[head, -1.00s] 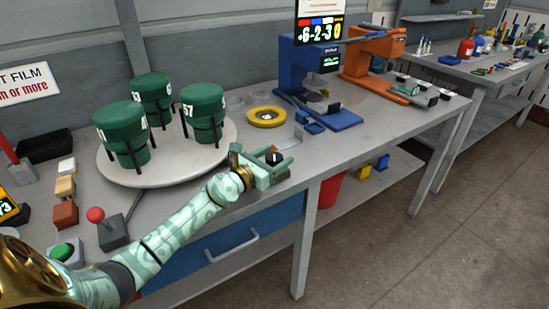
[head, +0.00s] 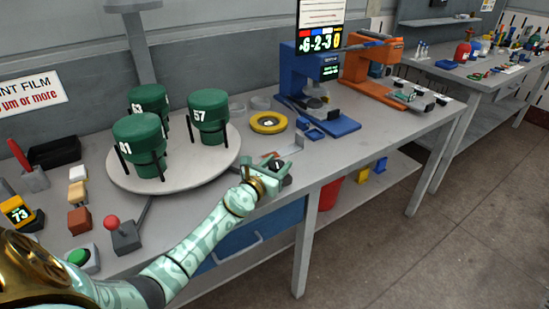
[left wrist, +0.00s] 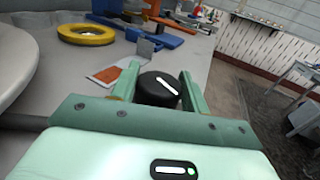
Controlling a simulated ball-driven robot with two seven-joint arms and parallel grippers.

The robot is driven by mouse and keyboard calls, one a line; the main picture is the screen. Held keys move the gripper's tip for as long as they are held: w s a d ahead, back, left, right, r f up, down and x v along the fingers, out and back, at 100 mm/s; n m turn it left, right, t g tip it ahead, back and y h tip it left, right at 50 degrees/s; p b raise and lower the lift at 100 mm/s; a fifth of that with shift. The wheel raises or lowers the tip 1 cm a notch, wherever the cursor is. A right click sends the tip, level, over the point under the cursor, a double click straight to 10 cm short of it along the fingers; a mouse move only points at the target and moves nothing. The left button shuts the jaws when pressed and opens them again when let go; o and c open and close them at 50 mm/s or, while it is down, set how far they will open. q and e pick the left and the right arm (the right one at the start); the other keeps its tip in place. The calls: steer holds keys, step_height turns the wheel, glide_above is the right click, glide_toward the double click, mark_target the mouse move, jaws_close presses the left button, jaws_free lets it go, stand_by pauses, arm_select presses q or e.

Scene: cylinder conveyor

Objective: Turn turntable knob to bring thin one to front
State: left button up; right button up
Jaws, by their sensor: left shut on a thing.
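The round pale turntable (head: 190,176) carries three green-lidded cylinders held upright by black posts. The cylinder marked 57 (head: 209,110) is at the right. One with a label that looks like 41 (head: 138,138) is front left, and the third (head: 150,97) is at the back, partly hidden. I cannot tell which is thinnest. The black knob with a white line (left wrist: 158,88) sits between the fingers of my left gripper (head: 277,167), at the table's front edge, right of the turntable. The left gripper is shut on this knob. My right gripper is not in view.
A yellow ring (head: 268,122), a blue device (head: 310,90) and an orange device (head: 370,62) stand right of the turntable. A red-topped joystick (head: 122,234), a green button (head: 79,257) and small blocks (head: 79,220) are at the left.

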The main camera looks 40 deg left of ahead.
arm_select(q)
steer(key=n+y+p, duration=0.2)
steer(key=y, duration=0.1)
steer(key=shift+r, duration=0.2)
steer(key=shift+f+n+g+y+p, duration=0.2)
steer(key=shift+n+g+y+p, duration=0.65)
steer(key=shift+y, duration=0.75)
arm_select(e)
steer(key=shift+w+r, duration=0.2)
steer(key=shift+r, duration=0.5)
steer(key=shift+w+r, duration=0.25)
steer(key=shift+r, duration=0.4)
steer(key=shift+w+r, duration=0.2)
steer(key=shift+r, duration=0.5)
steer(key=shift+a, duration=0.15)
arm_select(q)
steer(key=o, duration=1)
steer(key=shift+c, duration=0.2)
steer(key=shift+s, duration=0.1)
steer(key=shift+s+d, duration=0.15)
steer(key=shift+s, duration=0.15)
steer(key=p+v, duration=0.2)
steer(key=v, duration=1.3)
steer(key=shift+s+f+p, duration=0.25)
steer(key=shift+p, duration=0.1)
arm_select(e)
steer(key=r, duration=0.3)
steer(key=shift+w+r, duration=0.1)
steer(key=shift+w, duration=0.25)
